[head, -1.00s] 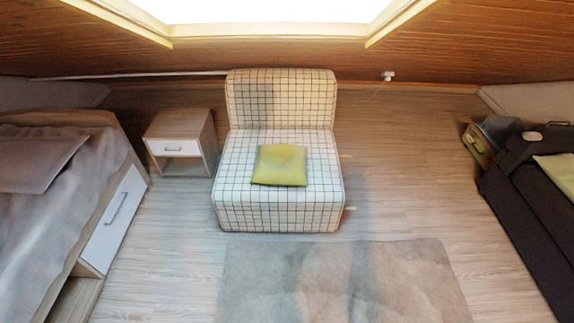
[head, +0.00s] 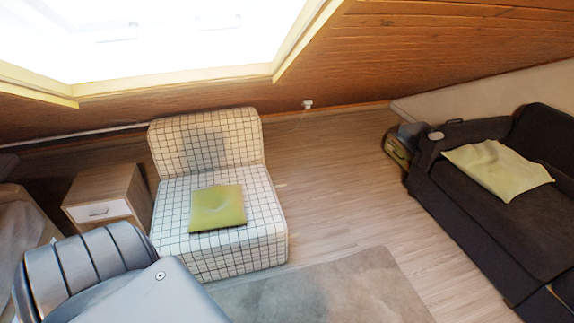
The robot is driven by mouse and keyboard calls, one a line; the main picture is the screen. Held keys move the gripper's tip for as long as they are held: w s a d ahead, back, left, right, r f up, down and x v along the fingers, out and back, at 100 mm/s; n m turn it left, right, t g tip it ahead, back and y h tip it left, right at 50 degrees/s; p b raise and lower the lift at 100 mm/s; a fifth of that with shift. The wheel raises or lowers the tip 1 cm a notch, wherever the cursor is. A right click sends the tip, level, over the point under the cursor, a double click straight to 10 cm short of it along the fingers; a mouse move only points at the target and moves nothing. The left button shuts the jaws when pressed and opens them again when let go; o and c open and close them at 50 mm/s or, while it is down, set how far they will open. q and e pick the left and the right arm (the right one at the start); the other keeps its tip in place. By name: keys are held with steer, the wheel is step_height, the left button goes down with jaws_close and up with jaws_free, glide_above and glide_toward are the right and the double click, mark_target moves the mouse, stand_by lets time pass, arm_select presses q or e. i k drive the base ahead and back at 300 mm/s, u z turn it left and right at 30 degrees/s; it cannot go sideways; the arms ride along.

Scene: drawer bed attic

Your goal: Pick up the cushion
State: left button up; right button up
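A yellow-green square cushion (head: 217,208) lies flat on the seat of a white armchair with a dark grid pattern (head: 245,258), a little left of the middle in the head view. A grey part of my own arm fills the lower left of the view, in front of the chair's left side. Neither my left nor my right gripper shows. Nothing touches the cushion apart from the seat.
A wooden nightstand (head: 108,200) stands left of the chair. A dark sofa (head: 470,215) with a yellow-green blanket or large cushion (head: 497,168) is at the right. A grey rug (head: 330,290) lies in front. Bare floor (head: 335,185) is open between chair and sofa.

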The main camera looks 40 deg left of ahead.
mark_target(216, 206)
steer(key=z, duration=0.4)
steer(key=i, duration=2.3)
steer(key=u, duration=3.05)
